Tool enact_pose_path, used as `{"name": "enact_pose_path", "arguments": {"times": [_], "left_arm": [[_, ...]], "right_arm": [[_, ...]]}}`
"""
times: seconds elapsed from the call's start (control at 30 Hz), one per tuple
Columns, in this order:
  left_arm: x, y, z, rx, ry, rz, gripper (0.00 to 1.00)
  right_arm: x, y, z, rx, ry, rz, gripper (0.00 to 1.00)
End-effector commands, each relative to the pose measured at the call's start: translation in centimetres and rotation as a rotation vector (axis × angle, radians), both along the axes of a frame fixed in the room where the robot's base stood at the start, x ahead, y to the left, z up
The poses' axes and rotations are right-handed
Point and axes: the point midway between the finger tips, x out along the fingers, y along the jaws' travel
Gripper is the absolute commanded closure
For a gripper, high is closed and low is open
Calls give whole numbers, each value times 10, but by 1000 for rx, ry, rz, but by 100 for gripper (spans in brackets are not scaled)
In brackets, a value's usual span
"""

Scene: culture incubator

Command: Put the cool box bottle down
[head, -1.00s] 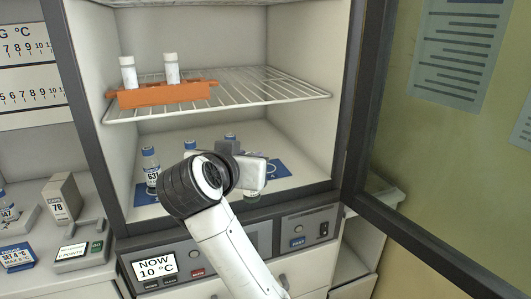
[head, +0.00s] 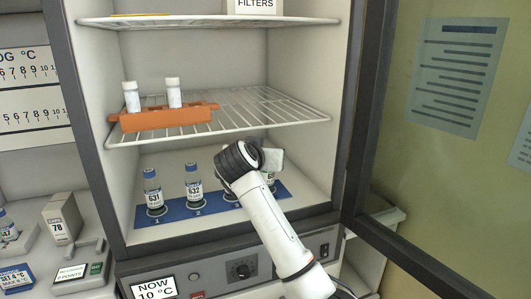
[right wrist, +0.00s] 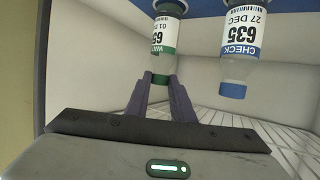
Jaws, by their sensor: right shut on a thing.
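My right gripper (right wrist: 161,80) is shut on the green cap end of a green-and-white bottle (right wrist: 167,40), its label upside down in the right wrist view. The bottle's base is by a ring at the top edge; firm contact cannot be told. In the head view the right gripper (head: 270,160) is over the right end of the blue numbered mat (head: 175,215), with a little of the held bottle (head: 270,181) visible below it. A blue-capped bottle marked 635 (right wrist: 240,45) stands apart beside it. My left gripper is not in view.
Bottles 631 (head: 153,190) and 632 (head: 193,185) stand on mat spots 1 and 2; my arm covers much of spot 3. Above is a wire shelf (head: 265,110) with an orange rack (head: 160,118) holding two white-capped vials. The open door (head: 440,160) stands at right.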

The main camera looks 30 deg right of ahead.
Motion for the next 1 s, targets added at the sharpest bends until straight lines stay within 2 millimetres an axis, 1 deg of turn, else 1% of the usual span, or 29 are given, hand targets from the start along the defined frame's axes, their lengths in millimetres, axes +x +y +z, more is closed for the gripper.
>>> {"name": "enact_pose_path", "arguments": {"times": [0.2, 0.37, 0.4, 0.5, 0.77, 0.87, 1.0], "left_arm": [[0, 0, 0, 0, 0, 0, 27], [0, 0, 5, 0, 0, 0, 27], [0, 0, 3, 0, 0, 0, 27], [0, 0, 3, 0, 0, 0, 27], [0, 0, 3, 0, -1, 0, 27], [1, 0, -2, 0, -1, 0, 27], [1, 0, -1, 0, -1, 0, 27]], "right_arm": [[0, 0, 3, -2, -6, -1, 100], [0, 0, -1, -3, -5, -1, 100], [0, 0, -2, -3, -6, -2, 74], [0, 0, -2, -2, -5, -1, 60], [0, 0, -2, -2, -5, -1, 60], [0, 0, 1, -2, -7, 0, 60], [-13, 15, 9, 0, -7, 1, 60]]}}
